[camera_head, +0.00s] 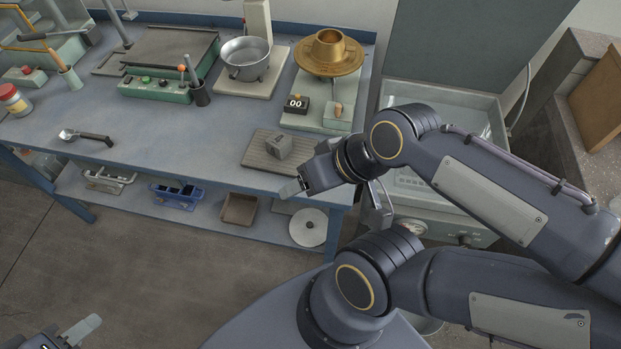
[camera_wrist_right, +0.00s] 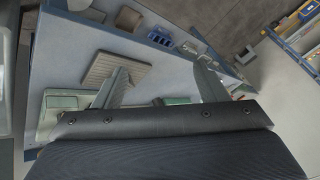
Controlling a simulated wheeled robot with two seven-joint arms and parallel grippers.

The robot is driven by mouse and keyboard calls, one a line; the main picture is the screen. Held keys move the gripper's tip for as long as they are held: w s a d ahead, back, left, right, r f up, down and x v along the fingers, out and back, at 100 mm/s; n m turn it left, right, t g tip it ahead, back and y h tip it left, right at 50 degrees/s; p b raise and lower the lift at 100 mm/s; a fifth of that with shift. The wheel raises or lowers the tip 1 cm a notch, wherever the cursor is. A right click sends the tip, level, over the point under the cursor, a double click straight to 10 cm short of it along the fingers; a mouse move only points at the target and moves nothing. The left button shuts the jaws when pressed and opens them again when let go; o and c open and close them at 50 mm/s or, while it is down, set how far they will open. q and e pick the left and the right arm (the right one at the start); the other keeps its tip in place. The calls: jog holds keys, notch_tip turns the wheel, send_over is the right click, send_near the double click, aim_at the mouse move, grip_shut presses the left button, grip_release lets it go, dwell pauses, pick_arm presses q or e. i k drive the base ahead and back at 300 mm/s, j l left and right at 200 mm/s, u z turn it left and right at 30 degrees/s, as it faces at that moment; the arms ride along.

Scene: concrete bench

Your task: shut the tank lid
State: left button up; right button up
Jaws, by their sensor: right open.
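The tank (camera_head: 478,112) is a pale grey-green open basin at the right end of the bench. Its lid (camera_head: 465,38) is a large grey-green panel that stands raised at the tank's back. My right gripper (camera_head: 293,188) is left of the tank, above the bench's front edge, and apart from the lid. In the right wrist view its two fingers (camera_wrist_right: 162,84) are spread with nothing between them. My left gripper (camera_head: 72,334) shows only partly at the bottom left corner, far from the tank; its jaw opening is unclear. My right arm hides part of the tank's front.
A ribbed mat (camera_head: 258,158) with a grey block (camera_head: 279,146) lies near the bench's front edge. A brass flanged part (camera_head: 328,52) and a metal pot (camera_head: 246,58) stand farther back. A brown board (camera_head: 598,100) leans right of the tank. The bench's left middle is mostly clear.

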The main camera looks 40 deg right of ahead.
aim_at(483, 45)
jog(key=z, duration=2.35)
